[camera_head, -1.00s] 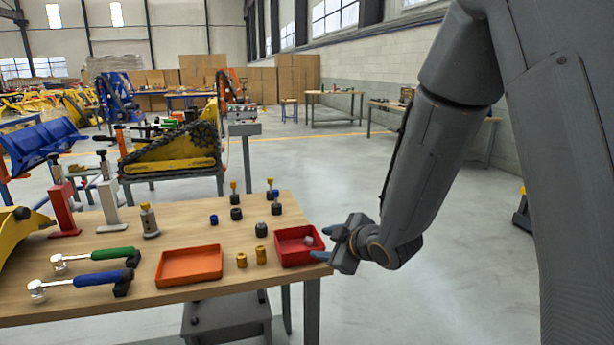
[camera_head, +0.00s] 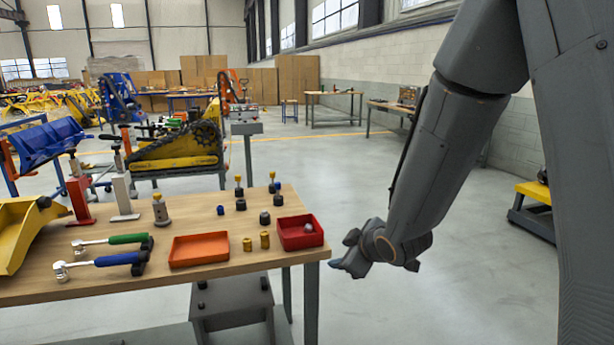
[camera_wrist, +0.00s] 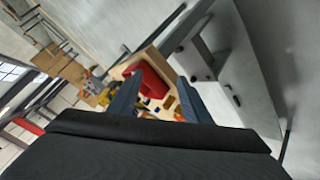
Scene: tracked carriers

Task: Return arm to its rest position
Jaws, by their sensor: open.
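My gripper (camera_head: 345,262) hangs in the air just off the right end of the wooden workbench (camera_head: 150,280). It is clear of the bench and of the things on it. In the wrist view the two fingers of my gripper (camera_wrist: 160,100) stand apart with nothing held between them. A red bin (camera_head: 300,240) with a small grey piece inside stands at the bench's right end. The red bin also shows beyond the fingers in the wrist view (camera_wrist: 153,80).
An orange tray (camera_head: 199,261), brass pieces (camera_head: 265,240), a green-handled tool (camera_head: 128,239) and a blue-handled tool (camera_head: 120,260) lie on the bench. The floor (camera_head: 470,290) right of the bench is open. A yellow-topped stand (camera_head: 536,193) is at the far right.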

